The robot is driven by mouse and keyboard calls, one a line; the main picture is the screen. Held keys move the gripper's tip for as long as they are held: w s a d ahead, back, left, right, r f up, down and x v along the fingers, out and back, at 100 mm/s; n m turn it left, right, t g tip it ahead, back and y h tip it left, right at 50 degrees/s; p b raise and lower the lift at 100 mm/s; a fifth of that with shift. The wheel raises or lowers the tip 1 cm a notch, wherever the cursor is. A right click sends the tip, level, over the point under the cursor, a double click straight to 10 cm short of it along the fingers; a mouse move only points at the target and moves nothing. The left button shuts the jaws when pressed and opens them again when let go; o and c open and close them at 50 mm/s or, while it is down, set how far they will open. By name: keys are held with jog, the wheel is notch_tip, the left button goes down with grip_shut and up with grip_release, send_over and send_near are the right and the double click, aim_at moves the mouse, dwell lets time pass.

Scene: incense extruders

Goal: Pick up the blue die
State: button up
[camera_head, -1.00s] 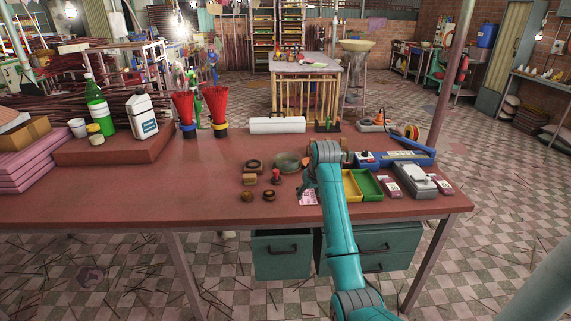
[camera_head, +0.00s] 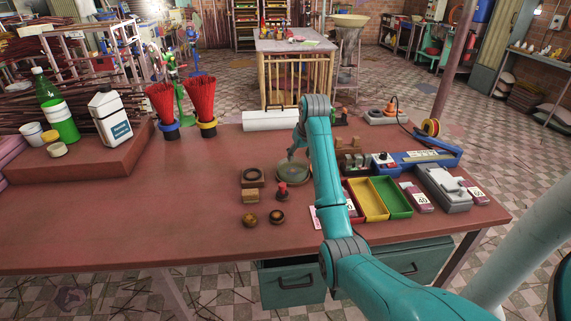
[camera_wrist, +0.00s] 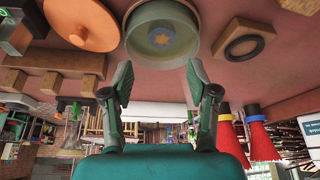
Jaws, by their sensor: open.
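My gripper (camera_head: 294,150) is over the round green-grey bowl (camera_head: 293,179) on the red-brown table, partly hidden behind my arm. In the wrist view my gripper (camera_wrist: 160,85) is open and empty, its two fingers wide apart. A dark ring on a wooden block (camera_wrist: 238,47) is beside the bowl. A blue collar (camera_head: 171,126) is around one red bundle.
A red-knobbed piece (camera_head: 282,192) and two small round pieces (camera_head: 249,219) are near the bowl. Yellow tray (camera_head: 366,203) and green tray (camera_head: 393,201) are right of my arm. A white roll (camera_head: 270,120) is behind. The table's left front is clear.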

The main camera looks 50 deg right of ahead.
send_over(293, 170)
jog(key=s+a, duration=0.1)
jog(key=s, duration=0.1)
notch_tip(293, 170, down, 5)
jog(key=shift+s+a+f, duration=0.1)
jog(key=shift+s+a, duration=0.05)
jog(key=shift+x, duration=2.6)
jog(key=shift+a, duration=0.1)
grip_shut()
